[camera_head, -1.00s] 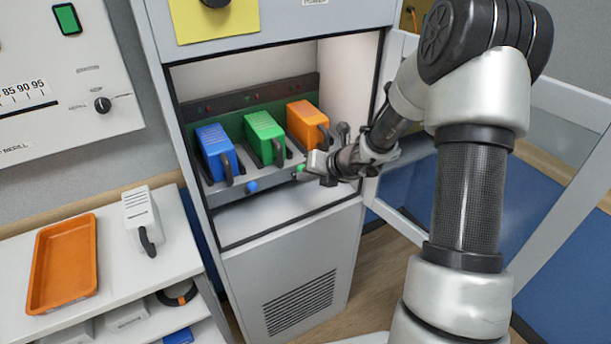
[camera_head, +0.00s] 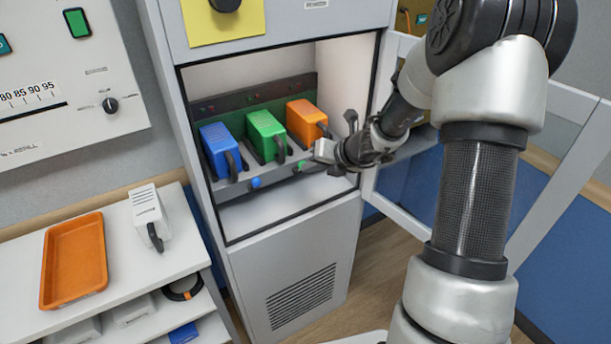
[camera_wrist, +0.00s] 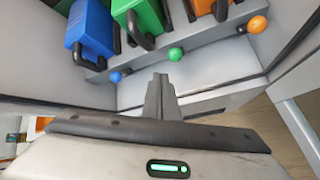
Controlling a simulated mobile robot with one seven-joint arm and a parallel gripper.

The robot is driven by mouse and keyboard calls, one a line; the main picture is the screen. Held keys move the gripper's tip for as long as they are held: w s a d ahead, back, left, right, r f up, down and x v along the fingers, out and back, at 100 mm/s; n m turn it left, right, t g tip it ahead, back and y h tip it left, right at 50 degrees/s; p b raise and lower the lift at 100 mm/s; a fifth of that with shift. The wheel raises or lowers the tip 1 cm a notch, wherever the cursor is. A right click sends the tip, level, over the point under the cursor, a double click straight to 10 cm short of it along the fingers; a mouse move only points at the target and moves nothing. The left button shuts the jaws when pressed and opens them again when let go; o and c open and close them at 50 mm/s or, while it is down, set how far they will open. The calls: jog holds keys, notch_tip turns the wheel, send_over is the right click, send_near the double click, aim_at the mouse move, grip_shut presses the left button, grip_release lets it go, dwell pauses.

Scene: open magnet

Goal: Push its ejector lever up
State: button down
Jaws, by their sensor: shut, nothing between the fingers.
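Three modules stand side by side in the open cabinet: blue (camera_head: 216,146), green (camera_head: 263,132) and orange (camera_head: 305,117). Each has a dark handle. Ball-ended levers sit along the ledge below them: a blue knob (camera_head: 256,182), a green knob (camera_head: 301,166) and an orange knob (camera_wrist: 257,24), which my gripper hides in the head view. My gripper (camera_head: 318,151) is shut and empty, in front of the ledge near the green knob. In the wrist view its fingertips (camera_wrist: 160,78) point between the blue knob (camera_wrist: 115,76) and the green knob (camera_wrist: 175,53), apart from both.
The cabinet's glazed door (camera_head: 560,180) stands open at the right, beside my arm. At the left, a white shelf unit (camera_head: 120,255) holds an orange tray (camera_head: 103,267) and a white module (camera_head: 150,212). A gauge panel (camera_head: 60,130) hangs above it.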

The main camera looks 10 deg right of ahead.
jog(key=shift+d+r+p, duration=0.2)
jog(key=shift+r, duration=0.8)
jog(key=shift+d+r+p, duration=0.15)
jog(key=shift+r+p, duration=0.05)
jog(key=shift+r, duration=0.75)
